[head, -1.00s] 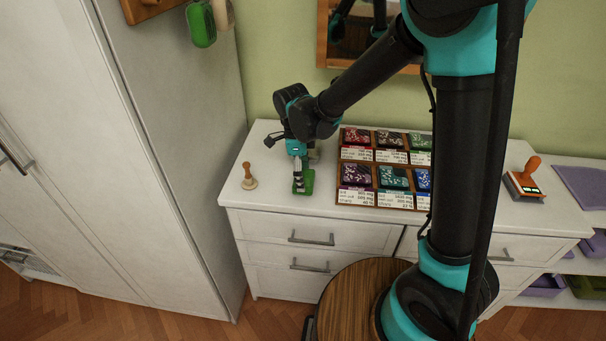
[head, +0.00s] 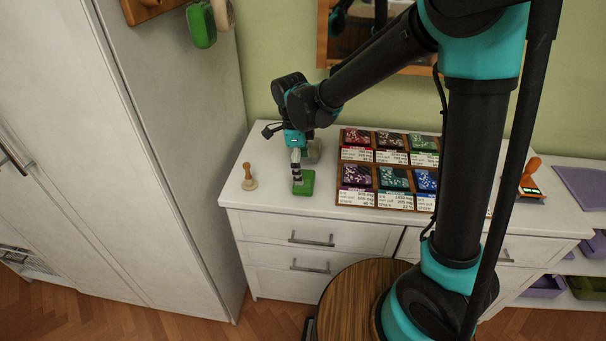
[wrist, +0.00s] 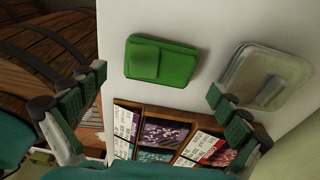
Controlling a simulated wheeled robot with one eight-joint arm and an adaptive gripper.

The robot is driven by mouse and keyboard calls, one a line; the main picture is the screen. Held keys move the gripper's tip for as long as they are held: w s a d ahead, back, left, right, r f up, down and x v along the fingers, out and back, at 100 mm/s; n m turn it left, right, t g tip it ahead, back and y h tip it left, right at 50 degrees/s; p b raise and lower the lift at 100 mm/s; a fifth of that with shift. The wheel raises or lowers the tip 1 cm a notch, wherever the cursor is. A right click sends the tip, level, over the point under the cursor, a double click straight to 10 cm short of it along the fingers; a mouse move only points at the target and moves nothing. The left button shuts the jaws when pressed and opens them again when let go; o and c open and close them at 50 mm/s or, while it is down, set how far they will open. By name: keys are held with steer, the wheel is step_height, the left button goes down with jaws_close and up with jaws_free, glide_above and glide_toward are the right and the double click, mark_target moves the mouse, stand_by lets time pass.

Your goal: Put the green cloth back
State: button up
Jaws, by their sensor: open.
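A green piece (head: 303,185), which I take for the green cloth, lies flat on the white dresser top, left of the wooden tray. In the wrist view the green piece (wrist: 178,65) is a rounded rectangle with a smaller raised block on it. My gripper (head: 297,176) is just above it, pointing down. In the wrist view my gripper (wrist: 150,88) has its fingers spread wide, with nothing between them. The green piece is apart from both fingers there.
A clear, pale lidded container (wrist: 258,78) stands beside the green piece; in the head view it is partly behind my gripper. A wooden tray (head: 339,170) holds several coloured packets.

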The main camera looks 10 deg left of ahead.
step_height(320, 180, up, 9)
steer(key=a, duration=0.1)
steer(key=d+f+n, duration=0.1)
steer(key=d+n, duration=0.1)
steer(key=d, duration=0.4)
steer(key=d+f+n+t+y, duration=0.1)
steer(key=d+f+n, duration=0.1)
steer(key=d, duration=0.4)
steer(key=d+f+n, duration=0.2)
steer(key=d+n, duration=0.2)
steer(key=d, duration=0.3)
steer(key=shift+d+t+y, duration=0.1)
steer(key=shift+t+y, duration=0.2)
steer(key=s+d+f+n, duration=0.1)
steer(key=d, duration=0.2)
steer(key=s+d+f+n+t, duration=0.1)
steer(key=d+n, duration=0.1)
steer(key=d, duration=0.1)
steer(key=s+d+f+n, duration=0.1)
steer(key=s+d+n, duration=0.1)
steer(key=shift+d+f, duration=0.25)
steer(key=shift+d, duration=0.15)
steer(key=s+d+f+n, duration=0.1)
steer(key=s+d+f+n+t, duration=0.1)
steer(key=s+d+n, duration=0.1)
steer(key=s+d+f+n, duration=0.1)
steer(key=d, duration=0.1)
steer(key=shift+s+d+f+t, duration=0.15)
steer(key=shift+s+d+t, duration=0.1)
steer(key=shift+s+t, duration=0.1)
